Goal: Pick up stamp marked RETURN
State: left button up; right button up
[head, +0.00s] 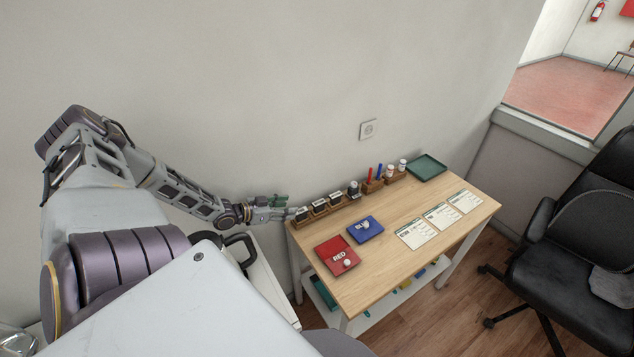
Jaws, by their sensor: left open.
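Several dark stamps with pale labels stand in a wooden rack (328,211) along the back left edge of the table. The leftmost stamp (302,214) is at the rack's left end. Another stamp (320,206) and a third stamp (335,199) stand to its right. The labels are too small to read, so I cannot tell which is marked RETURN. My left gripper (288,208) is open and reaches in from the left, its fingertips right by the leftmost stamp. I cannot tell whether they touch it. My right gripper is not in view.
The wooden table (378,270) holds a red pad (330,247), a blue pad (370,222), several printed cards (441,215), a pen holder (373,186) and a green tray (427,167). A wall is close behind. A black chair (570,250) stands at the right.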

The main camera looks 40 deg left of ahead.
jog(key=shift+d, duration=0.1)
pick_arm(q)
jog(key=b, duration=0.6)
send_near(314, 204)
jog(key=shift+x, duration=2)
jog(key=shift+w+f, duration=0.1)
jog(key=shift+f, duration=0.05)
jog(key=shift+w+d+f+b, duration=0.15)
jog(key=shift+w+b, duration=0.3)
jog(key=shift+b, duration=0.25)
jog(key=shift+w+d, duration=0.1)
jog(key=shift+w, duration=0.1)
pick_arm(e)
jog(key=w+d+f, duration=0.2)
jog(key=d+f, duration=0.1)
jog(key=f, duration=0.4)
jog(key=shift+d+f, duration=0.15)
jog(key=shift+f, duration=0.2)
